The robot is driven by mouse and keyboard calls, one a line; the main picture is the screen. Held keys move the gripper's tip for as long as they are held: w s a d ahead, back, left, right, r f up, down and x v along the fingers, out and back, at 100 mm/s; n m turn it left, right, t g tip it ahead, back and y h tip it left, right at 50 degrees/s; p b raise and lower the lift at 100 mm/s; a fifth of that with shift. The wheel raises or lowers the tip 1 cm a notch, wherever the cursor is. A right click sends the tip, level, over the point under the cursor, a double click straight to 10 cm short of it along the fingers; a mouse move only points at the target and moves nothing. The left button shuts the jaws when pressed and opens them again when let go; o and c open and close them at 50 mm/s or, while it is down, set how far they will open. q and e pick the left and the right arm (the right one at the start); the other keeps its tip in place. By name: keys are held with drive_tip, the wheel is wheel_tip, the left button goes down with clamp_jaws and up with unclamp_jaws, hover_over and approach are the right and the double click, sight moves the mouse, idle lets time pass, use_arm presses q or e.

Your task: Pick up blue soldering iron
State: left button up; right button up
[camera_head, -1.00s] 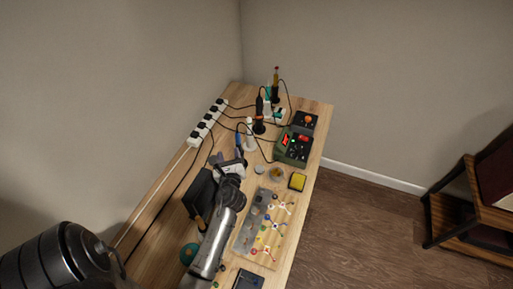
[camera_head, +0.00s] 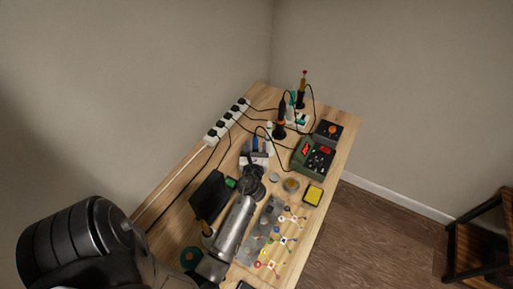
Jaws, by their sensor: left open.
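A small upright blue shape (camera_head: 256,143), which looks like the blue soldering iron's handle, shows just beyond my left gripper (camera_head: 255,157). The gripper reaches over the table from the near side, with its pale jaws open. The jaws are close to the blue shape; I cannot tell whether it is between them. The iron's lower part and tip are hidden or too small to make out. My right gripper is out of view.
On the wooden table (camera_head: 178,193) are a power strip (camera_head: 228,121) at the left, a green device (camera_head: 313,157) at the right, and an orange-and-black tool (camera_head: 280,125) beyond the gripper. A yellow sponge (camera_head: 313,194) lies near the right edge. Black cables cross the far half.

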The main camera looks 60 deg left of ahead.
sight(255, 137)
use_arm(q)
drive_tip(key=shift+s+d+f, duration=0.1)
drive_tip(key=shift+s+d, duration=0.05)
drive_tip(key=shift+c, duration=0.4)
clamp_jaws()
wheel_tip(255, 137, up, 9)
drive_tip(key=p, duration=0.5)
drive_tip(key=shift+f, duration=0.1)
drive_tip(key=shift+r+p, duration=0.55)
drive_tip(key=shift+r, duration=0.1)
